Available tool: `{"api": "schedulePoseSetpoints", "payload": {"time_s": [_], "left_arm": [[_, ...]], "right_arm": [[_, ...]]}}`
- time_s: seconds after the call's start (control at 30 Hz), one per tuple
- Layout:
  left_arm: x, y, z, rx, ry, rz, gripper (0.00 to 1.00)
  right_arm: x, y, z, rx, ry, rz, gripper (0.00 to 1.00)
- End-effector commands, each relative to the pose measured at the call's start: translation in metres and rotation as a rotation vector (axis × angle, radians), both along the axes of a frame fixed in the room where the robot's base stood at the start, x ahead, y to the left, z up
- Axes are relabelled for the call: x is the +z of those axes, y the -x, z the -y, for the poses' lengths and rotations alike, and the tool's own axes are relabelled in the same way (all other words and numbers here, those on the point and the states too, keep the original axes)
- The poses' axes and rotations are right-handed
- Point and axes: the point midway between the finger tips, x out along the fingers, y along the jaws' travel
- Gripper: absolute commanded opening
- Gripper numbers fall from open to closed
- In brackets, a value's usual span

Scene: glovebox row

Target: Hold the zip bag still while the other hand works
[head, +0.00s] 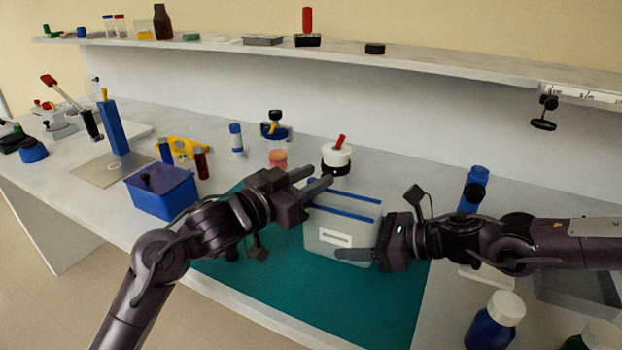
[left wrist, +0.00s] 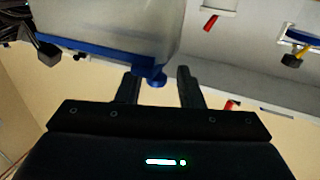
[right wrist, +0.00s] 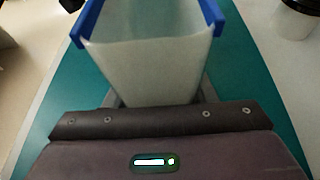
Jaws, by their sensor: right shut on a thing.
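The zip bag (head: 322,243) is an open-topped translucent pouch with a white label and two blue zip strips along its mouth. It stands on the teal mat (head: 240,285). My right gripper (head: 358,254) is shut on the bag's right end; the right wrist view shows the bag (right wrist: 150,70) between its fingers. My left gripper (head: 318,178) is at the bag's upper left corner. In the left wrist view its fingers are apart, with the blue slider (left wrist: 152,78) at the zip's end between or just beyond them; I cannot tell whether they touch it.
A white pot with a red handle (head: 337,160) stands close behind my left gripper. A blue box (head: 163,192) is left of the mat. A blue bottle (head: 473,190) stands behind my right arm, and another white-capped one (head: 492,325) in front. The mat's front is clear.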

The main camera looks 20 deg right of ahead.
Motion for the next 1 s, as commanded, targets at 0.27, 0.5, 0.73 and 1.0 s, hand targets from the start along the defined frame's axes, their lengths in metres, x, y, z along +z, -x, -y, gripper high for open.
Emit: {"api": "schedulePoseSetpoints", "payload": {"time_s": [0.27, 0.5, 0.73, 1.0], "left_arm": [[-0.001, 0.007, -0.020, 0.001, 0.001, 0.001, 0.34], [-0.001, 0.026, -0.069, 0.002, -0.002, 0.002, 0.34], [-0.001, 0.039, -0.103, 0.002, -0.001, 0.001, 0.34], [0.000, 0.043, -0.113, 0.000, 0.000, 0.000, 0.34]], "right_arm": [[-0.002, 0.001, 0.001, -0.002, 0.002, -0.007, 0.28], [-0.003, 0.001, 0.001, -0.002, 0.002, -0.008, 0.28], [-0.003, 0.001, 0.001, -0.002, 0.001, -0.008, 0.28], [-0.003, 0.001, 0.000, -0.001, 0.002, -0.009, 0.28]]}}
